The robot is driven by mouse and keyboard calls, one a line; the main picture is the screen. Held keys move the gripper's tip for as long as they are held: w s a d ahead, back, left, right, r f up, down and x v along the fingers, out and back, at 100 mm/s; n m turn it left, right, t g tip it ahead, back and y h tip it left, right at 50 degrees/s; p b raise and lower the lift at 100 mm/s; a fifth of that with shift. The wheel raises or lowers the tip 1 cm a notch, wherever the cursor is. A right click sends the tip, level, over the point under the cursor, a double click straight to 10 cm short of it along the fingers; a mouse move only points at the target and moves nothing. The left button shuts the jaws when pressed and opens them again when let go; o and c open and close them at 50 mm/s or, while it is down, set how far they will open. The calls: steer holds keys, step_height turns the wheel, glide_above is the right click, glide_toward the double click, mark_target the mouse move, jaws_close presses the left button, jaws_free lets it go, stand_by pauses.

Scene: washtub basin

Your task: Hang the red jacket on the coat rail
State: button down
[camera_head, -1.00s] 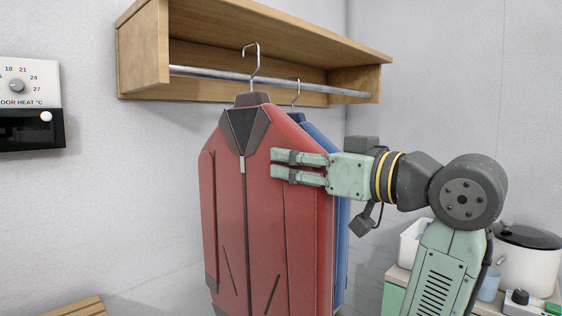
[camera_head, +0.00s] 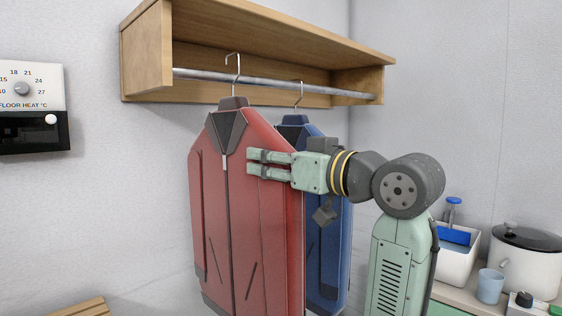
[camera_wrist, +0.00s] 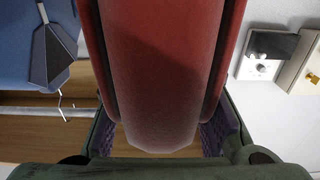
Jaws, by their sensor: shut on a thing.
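The red jacket (camera_head: 240,215) hangs upright on a hanger with a metal hook (camera_head: 232,68) in the head view. The hook crosses in front of the metal coat rail (camera_head: 205,76), its top above the rail; I cannot tell whether it is over the rail or apart from it. My gripper (camera_head: 250,163) is shut on the red jacket's right side from the right. In the wrist view the red jacket (camera_wrist: 160,85) fills the space between my fingers (camera_wrist: 160,135). The jacket's lower end is cut off in the head view.
A blue jacket (camera_head: 335,235) hangs on the rail behind, to the right. A wooden shelf (camera_head: 145,55) surrounds the rail. A wall heat control (camera_head: 30,90) is at left. A white tub (camera_head: 455,265), cup (camera_head: 490,286) and pot (camera_head: 525,265) stand at lower right. The rail's left part is free.

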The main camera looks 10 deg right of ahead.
steer(key=shift+w+a+f+b, duration=0.35)
steer(key=shift+w+f+b, duration=0.15)
steer(key=shift+f, duration=0.2)
steer(key=shift+w+a+f+b, duration=0.35)
steer(key=shift+f+b, duration=0.15)
steer(key=shift+f, duration=0.2)
steer(key=c, duration=1.1)
jaws_free()
steer(key=shift+o, duration=0.7)
steer(key=shift+d, duration=0.1)
